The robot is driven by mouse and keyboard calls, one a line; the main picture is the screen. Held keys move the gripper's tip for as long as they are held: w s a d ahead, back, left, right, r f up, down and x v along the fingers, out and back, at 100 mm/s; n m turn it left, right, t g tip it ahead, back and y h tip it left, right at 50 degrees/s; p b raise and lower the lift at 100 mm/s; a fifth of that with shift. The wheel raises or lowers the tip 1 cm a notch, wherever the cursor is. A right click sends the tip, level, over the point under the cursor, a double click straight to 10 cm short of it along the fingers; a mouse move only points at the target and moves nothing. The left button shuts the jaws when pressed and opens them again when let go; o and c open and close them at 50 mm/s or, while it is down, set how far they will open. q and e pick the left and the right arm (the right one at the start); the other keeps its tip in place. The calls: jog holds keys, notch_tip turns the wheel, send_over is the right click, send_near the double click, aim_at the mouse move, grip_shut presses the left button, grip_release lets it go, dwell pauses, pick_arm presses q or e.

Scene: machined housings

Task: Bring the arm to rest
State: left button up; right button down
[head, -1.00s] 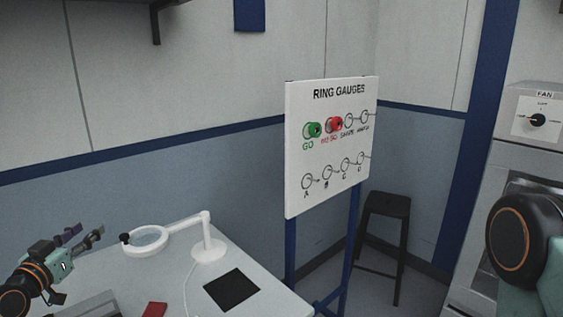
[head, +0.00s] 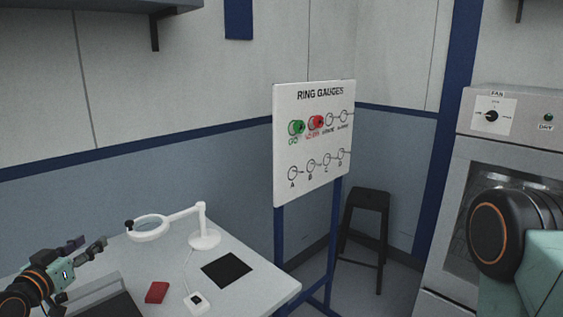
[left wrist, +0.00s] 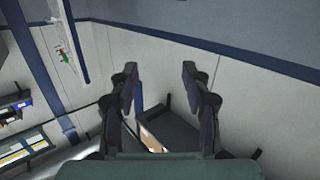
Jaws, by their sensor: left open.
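My left gripper (head: 88,246) is at the lower left of the head view, above the left part of the white table (head: 262,282). Its fingers are apart and nothing is between them. In the left wrist view the two fingers of the left gripper (left wrist: 162,85) also stand apart and empty, with grey wall behind them. My right gripper is not in view; only a round joint and a teal link of mine show at the right of the head view.
A magnifier lamp (head: 204,238), a black pad (head: 227,270), a red block (head: 157,292) and a small white device (head: 197,303) are on the table. Behind stand a ring gauge board (head: 314,150), a black stool (head: 368,205) and a grey dryer cabinet (head: 510,115).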

pick_arm(q)
jog(key=s+d+f+g+h, duration=0.1)
jog(key=s+d+f+g, duration=0.2)
jog(key=d+f, duration=0.5)
jog(key=s+d+f+g+h, duration=0.15)
jog(key=d+f+g, duration=0.25)
jog(key=d+f, duration=0.45)
jog(key=s+d+f+g+y, duration=0.1)
jog(key=s+d+f+g, duration=0.2)
jog(key=s, duration=0.8)
jog(key=s+d+f+g+y, duration=0.1)
jog(key=s+d+f+g, duration=0.25)
jog(key=s, duration=0.85)
jog(key=s+d+f+g, duration=0.3)
jog(key=s+d+g, duration=0.1)
jog(key=s, duration=0.7)
notch_tip(320, 180, down, 18)
jog(key=b, duration=1.7)
jog(key=shift+w+a+r+b, duration=0.2)
jog(key=shift+w+r+b, duration=0.05)
jog(key=shift+w+b, duration=0.1)
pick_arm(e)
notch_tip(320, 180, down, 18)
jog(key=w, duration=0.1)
pick_arm(q)
jog(key=shift+w+t, duration=0.15)
jog(key=shift+t, duration=0.1)
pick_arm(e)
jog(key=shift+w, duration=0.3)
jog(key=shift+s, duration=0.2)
